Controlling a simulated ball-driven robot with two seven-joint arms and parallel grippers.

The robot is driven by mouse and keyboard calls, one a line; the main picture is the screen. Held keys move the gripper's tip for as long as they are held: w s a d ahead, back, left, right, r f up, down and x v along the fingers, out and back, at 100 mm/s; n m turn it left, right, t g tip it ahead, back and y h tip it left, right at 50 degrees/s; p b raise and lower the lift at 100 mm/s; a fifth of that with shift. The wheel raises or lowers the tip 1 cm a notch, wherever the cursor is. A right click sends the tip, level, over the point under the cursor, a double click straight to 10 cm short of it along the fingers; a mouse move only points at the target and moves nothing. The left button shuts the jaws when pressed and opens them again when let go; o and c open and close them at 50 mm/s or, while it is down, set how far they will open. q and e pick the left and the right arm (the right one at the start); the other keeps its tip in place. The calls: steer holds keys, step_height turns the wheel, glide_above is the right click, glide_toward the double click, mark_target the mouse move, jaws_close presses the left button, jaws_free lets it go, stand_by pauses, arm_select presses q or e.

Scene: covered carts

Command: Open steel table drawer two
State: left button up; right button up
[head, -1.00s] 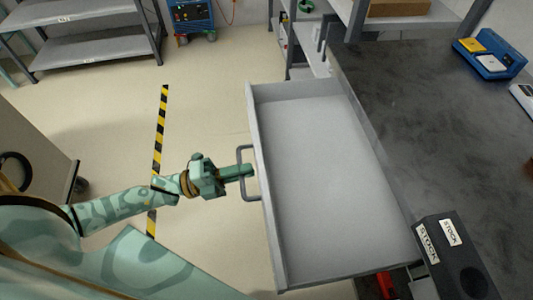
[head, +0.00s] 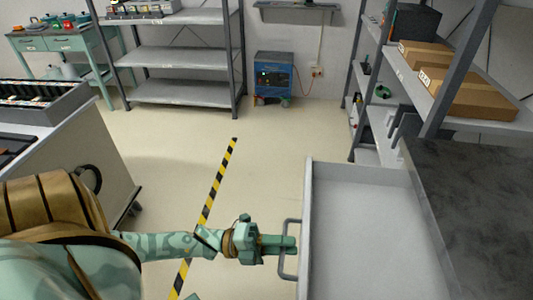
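The steel table (head: 480,185) has a dark top at the right of the head view. A light grey drawer (head: 365,230) is pulled well out from its left side and looks empty inside. Its bar handle (head: 287,272) is on the drawer's left-facing front. My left gripper (head: 288,243) reaches in from the left, with its fingertips at the handle bar. The fingers look closed on the bar, though they hide part of it. The drawer's near end is cut off by the lower edge of the picture. My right gripper does not show.
A grey shelf rack (head: 180,58) and a blue box unit (head: 274,78) stand at the back. Shelving with cardboard boxes (head: 475,95) stands behind the table. A cart (head: 85,165) is at the left. Floor with striped tape (head: 220,180) is clear between.

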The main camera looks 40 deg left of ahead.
arm_select(q)
steer(key=v, duration=1.6)
steer(key=shift+b, duration=0.4)
steer(key=shift+s+a, duration=0.1)
steer(key=shift+a, duration=0.05)
